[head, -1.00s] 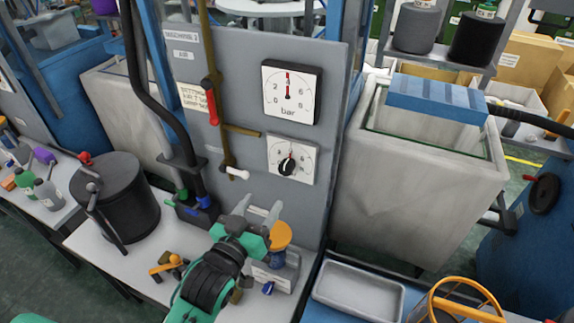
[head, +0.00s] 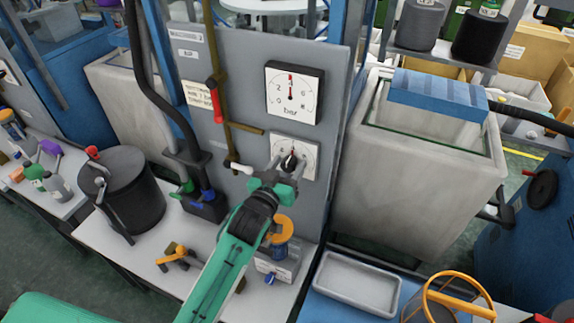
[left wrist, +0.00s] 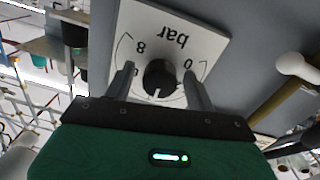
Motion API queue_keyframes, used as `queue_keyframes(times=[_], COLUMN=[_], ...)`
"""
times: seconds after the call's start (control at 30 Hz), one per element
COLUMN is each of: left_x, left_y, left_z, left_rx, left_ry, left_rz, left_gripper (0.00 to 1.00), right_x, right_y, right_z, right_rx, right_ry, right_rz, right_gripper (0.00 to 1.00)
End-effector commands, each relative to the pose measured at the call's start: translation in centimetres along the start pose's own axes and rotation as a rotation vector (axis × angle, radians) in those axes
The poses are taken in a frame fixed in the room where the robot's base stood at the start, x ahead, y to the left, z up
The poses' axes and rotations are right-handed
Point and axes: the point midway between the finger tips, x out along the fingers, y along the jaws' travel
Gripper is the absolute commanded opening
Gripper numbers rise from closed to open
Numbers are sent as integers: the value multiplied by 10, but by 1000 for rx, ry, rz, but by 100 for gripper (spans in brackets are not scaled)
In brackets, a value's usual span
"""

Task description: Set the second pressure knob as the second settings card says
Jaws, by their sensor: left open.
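The black pressure knob (head: 289,161) sits on a white dial plate (head: 307,150) on the grey panel, below a square bar gauge (head: 293,92). My left gripper (head: 280,168) is open in front of the knob. In the left wrist view the knob (left wrist: 160,77) lies between the two open fingers of the left gripper (left wrist: 161,88), and I see no clear contact. The dial shows upside down there, with "bar", 8 and 0 readable. A paper card (head: 200,95) is on the panel at left; its text is too small to read. My right gripper is not in view.
A brass pipe with a red lever (head: 216,106) and a white-tipped lever (head: 238,167) stand left of the dial. A black pot (head: 125,190), an orange-handled valve (head: 177,257) and an orange knob (head: 282,229) are below. A grey tray (head: 357,284) is at right.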

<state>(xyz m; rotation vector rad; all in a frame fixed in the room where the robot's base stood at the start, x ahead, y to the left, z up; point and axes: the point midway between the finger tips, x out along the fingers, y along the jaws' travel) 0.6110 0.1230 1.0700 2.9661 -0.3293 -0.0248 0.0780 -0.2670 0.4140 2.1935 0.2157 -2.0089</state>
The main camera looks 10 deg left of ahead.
Motion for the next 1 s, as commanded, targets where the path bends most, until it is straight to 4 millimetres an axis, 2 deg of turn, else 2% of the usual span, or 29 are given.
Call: queue_keyframes(times=[0.13, 0.37, 0.73, 1.0], left_x=[0, 0, 0, 0], left_y=[0, 0, 0, 1], left_z=[0, 0, -1, -2], left_rx=[0, 0, 54, 235], left_ry=[0, -1, -3, -10], left_rz=[0, 0, 0, 0], left_gripper=[56, 11, 11, 11], right_x=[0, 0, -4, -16], right_y=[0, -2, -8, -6], right_z=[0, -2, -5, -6], right_rx=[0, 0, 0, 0], right_ry=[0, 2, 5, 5], right_rz=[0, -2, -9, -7], right_gripper=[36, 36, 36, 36])
